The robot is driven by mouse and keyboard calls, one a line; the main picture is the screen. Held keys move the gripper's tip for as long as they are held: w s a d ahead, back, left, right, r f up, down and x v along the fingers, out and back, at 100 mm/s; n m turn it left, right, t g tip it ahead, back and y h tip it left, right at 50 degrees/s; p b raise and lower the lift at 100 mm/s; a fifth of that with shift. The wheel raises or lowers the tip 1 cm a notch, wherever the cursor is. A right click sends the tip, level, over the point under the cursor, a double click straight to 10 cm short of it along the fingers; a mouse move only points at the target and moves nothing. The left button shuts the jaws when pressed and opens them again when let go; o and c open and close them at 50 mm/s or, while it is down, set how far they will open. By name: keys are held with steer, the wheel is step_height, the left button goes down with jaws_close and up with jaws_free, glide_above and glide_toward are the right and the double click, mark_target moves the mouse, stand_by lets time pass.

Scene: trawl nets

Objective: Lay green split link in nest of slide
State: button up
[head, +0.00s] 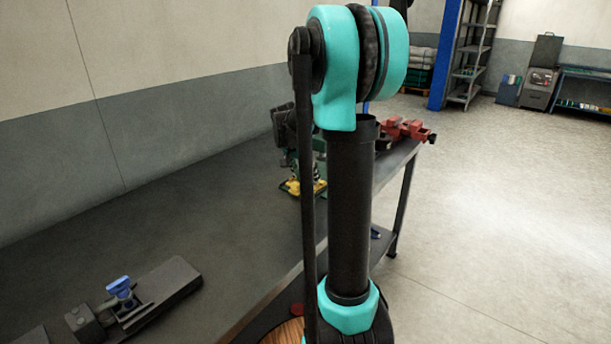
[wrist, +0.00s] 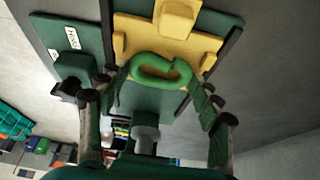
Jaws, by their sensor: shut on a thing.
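The green split link (wrist: 160,70) is a small rounded loop with a gap in its side. In the wrist view it lies between the fingertips of my gripper (wrist: 155,80), which is shut on it. Behind the link is the yellow slide (wrist: 205,42), with raised blocks, on a dark green base (wrist: 72,36) with dark rails. Whether the link touches the slide, I cannot tell. In the head view the yellow slide (head: 318,187) shows small on the bench, below my dark wrist; the link cannot be made out there.
The dark bench (head: 200,225) runs along the wall, mostly bare in the middle. A fixture with a blue handle (head: 120,287) sits at the near left. A red vise-like thing (head: 405,130) stands at the far end. Open floor lies to the right.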

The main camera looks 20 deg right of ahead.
steer(key=shift+f, duration=0.2)
steer(key=o, duration=1.4)
steer(key=shift+r, duration=0.1)
steer(key=v, duration=1.2)
